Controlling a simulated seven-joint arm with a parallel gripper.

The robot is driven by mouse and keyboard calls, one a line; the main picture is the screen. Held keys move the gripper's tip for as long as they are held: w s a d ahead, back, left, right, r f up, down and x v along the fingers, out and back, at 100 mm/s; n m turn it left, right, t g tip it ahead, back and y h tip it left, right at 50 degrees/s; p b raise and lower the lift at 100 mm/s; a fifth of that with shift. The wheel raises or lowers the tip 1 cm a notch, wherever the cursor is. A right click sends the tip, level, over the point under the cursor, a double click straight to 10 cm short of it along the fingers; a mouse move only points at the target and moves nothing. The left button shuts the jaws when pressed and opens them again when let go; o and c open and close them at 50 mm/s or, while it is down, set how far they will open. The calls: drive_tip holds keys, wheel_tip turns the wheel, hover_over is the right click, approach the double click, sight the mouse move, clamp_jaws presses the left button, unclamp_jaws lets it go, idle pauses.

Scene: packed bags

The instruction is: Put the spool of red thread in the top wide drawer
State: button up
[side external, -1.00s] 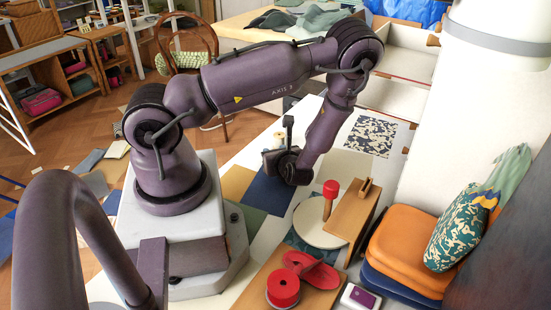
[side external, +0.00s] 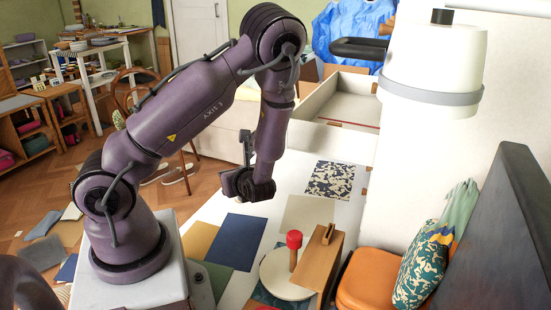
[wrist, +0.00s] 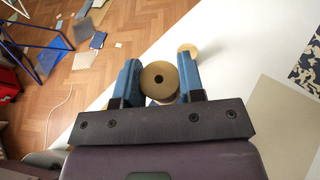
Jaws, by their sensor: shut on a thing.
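My gripper (wrist: 158,72) has two blue fingers closed on the sides of a spool (wrist: 159,80). In the wrist view I see its round tan end with a centre hole; the colour of its thread is hidden. In the side view my gripper (side external: 240,186) is above the white table, and the spool cannot be made out against it. An open, white-walled drawer-like box (side external: 330,142) lies at the back, beyond my gripper; I cannot tell whether it is the top wide drawer.
A red-headed wooden tool (side external: 294,240) stands on a round pale board (side external: 275,273) beside a wooden block (side external: 318,262). A patterned sheet (side external: 330,180) and a blue sheet (side external: 237,242) lie flat. A tall white cylinder (side external: 432,65) and orange cushion (side external: 365,285) stand right.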

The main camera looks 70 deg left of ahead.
wheel_tip(320, 180, up, 34)
drive_tip(key=m+t+h, duration=0.4)
drive_tip(key=m+t, duration=0.6)
drive_tip(key=t, duration=0.1)
hover_over(360, 112)
wheel_tip(360, 112, down, 15)
drive_tip(key=shift+s+r, duration=0.1)
drive_tip(key=shift+s, duration=0.05)
drive_tip(key=shift+w+f, duration=0.2)
drive_tip(key=shift+f, duration=1.55)
drive_tip(key=shift+f, duration=0.1)
